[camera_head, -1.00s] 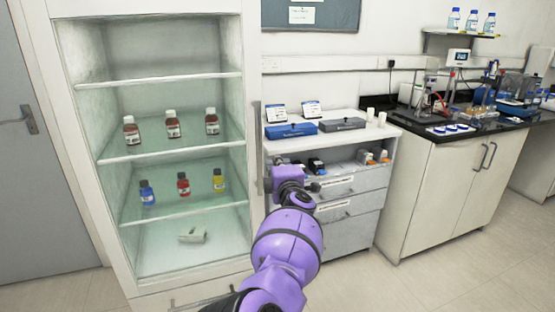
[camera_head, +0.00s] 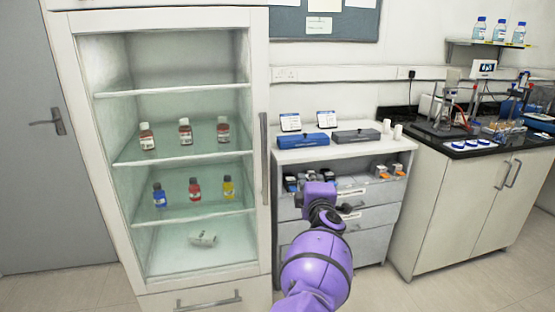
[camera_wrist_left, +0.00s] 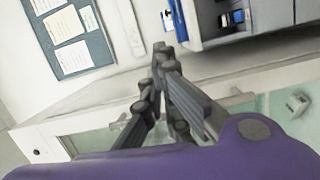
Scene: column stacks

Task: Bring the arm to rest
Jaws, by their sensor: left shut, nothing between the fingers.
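My purple left arm (camera_head: 315,265) reaches forward from the bottom of the head view, in front of the drawer unit. Its gripper is hidden behind the wrist there. In the left wrist view the left gripper (camera_wrist_left: 160,52) has its dark fingers together, with nothing held between them. The fingers are in front of the wall and the cabinet frame in that view, and no contact with anything shows. My right gripper is in neither view.
An open-front cabinet (camera_head: 262,200) stands at left, with several bottles on two shelves and a white item (camera_head: 203,239) at its bottom. The drawer unit (camera_head: 345,154) carries a blue box (camera_head: 303,140) and a grey box (camera_head: 356,136). A black-topped bench (camera_head: 470,150) stands at right.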

